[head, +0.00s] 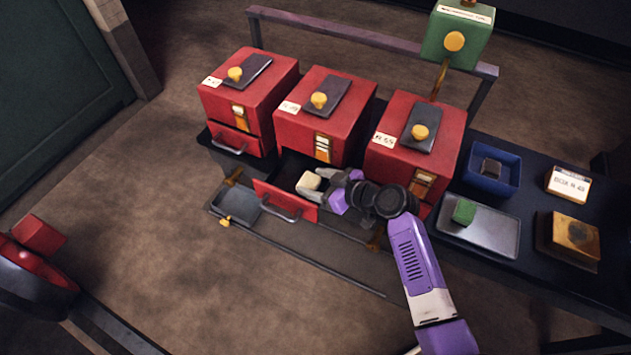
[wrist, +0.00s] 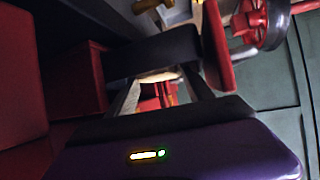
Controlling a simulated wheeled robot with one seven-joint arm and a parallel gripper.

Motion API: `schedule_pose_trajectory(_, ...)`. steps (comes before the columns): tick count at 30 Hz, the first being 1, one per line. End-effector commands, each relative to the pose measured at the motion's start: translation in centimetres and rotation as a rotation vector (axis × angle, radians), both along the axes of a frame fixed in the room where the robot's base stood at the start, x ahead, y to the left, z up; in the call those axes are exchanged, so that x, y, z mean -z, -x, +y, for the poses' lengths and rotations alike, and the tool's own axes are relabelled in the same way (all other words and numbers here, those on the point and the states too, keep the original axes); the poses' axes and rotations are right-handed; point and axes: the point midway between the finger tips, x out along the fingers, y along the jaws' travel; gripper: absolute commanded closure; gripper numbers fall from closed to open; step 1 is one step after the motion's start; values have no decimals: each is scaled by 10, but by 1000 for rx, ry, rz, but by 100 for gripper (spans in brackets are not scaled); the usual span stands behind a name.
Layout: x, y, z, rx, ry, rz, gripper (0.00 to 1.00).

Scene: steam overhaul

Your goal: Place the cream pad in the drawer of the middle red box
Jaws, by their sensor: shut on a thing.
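The middle red box (head: 340,110) stands on the dark bench between two like boxes. Its drawer (head: 284,199) is pulled out toward the front, with a dark inside and a red front with a grey handle. The cream pad (head: 308,184) is at the tips of my gripper (head: 318,183), over or in the open drawer; I cannot tell if it touches the drawer floor. My gripper is shut on the pad, reaching in from the right. In the wrist view a cream sliver of the pad (wrist: 158,77) shows between the fingers.
The left red box (head: 245,90) has its drawer nearly shut. The right red box (head: 418,130) stands close behind my arm. A grey tray (head: 490,236) with a green block (head: 464,211), a blue bin (head: 510,165) and a green box on a post (head: 455,40) are at right.

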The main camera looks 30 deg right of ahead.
Motion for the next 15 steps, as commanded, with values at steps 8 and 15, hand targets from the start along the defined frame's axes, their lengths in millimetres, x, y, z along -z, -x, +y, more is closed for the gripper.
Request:
schedule_pose_trajectory(8,1,0,0,0,0,0,29)
schedule_pose_trajectory(15,-4,2,-1,0,-1,0,29)
